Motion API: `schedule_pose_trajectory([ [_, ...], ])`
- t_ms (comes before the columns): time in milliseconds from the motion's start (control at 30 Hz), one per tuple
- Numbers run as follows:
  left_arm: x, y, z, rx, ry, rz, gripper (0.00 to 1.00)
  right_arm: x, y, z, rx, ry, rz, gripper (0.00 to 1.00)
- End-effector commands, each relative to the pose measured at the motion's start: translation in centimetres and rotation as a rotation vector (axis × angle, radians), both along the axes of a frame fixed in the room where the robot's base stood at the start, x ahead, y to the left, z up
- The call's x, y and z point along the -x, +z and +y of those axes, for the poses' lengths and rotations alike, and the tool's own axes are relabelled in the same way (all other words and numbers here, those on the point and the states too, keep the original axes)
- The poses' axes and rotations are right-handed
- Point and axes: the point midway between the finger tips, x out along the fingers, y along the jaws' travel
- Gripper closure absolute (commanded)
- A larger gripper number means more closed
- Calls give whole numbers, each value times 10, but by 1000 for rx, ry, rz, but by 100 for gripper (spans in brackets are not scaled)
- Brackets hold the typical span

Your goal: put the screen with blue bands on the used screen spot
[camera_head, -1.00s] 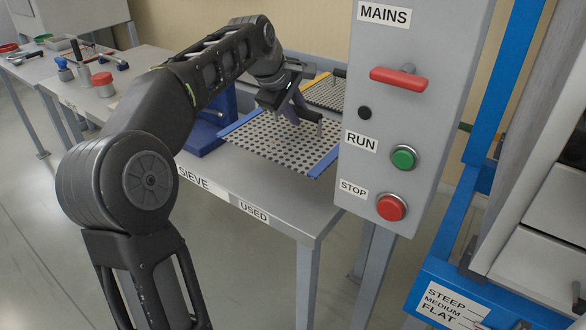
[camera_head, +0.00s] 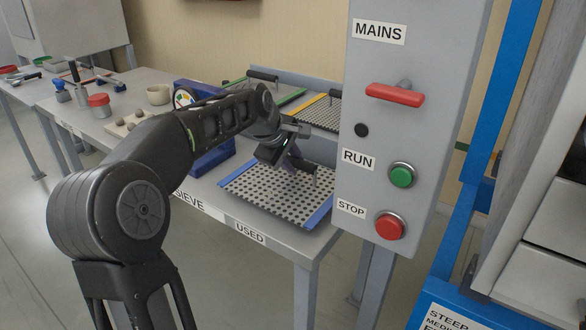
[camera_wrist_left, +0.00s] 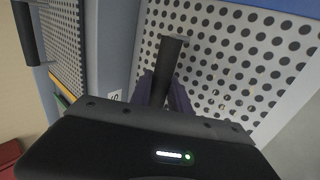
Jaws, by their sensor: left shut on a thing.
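The screen with blue bands (camera_head: 262,199) is a perforated metal plate with a blue strip at each end. It lies low over the grey bench, near the front edge, above the USED label (camera_head: 250,233); I cannot tell whether it touches the bench top. My left gripper (camera_head: 297,163) reaches over it from the left and is shut on its dark handle. In the left wrist view the fingers (camera_wrist_left: 165,95) close on the dark handle (camera_wrist_left: 171,58), with the perforated plate (camera_wrist_left: 225,60) beneath. My right gripper is not in view.
Behind are a screen with a yellow band (camera_head: 322,112) and one with a green band (camera_head: 290,98). A blue sieve stand (camera_head: 210,158) is to the left. The grey control box (camera_head: 405,130) with red handle and buttons stands close on the right. A red-lidded jar (camera_head: 99,105) sits further left.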

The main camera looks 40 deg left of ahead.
Motion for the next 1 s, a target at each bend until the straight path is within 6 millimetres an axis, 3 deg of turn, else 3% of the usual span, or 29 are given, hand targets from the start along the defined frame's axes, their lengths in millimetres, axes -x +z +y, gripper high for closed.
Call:
schedule_pose_trajectory([
  [100, 0, -14, 0, 1, 1, -1, 100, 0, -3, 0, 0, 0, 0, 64],
  [467, -1, -16, 0, 0, 0, -3, 100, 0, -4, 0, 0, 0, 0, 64],
  [500, 0, -17, 0, 0, 0, -1, 76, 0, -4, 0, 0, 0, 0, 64],
  [767, 0, -17, 0, 0, 0, -1, 56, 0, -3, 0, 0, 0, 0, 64],
  [1000, 0, -16, 0, 0, 0, -1, 56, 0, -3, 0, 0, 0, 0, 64],
])
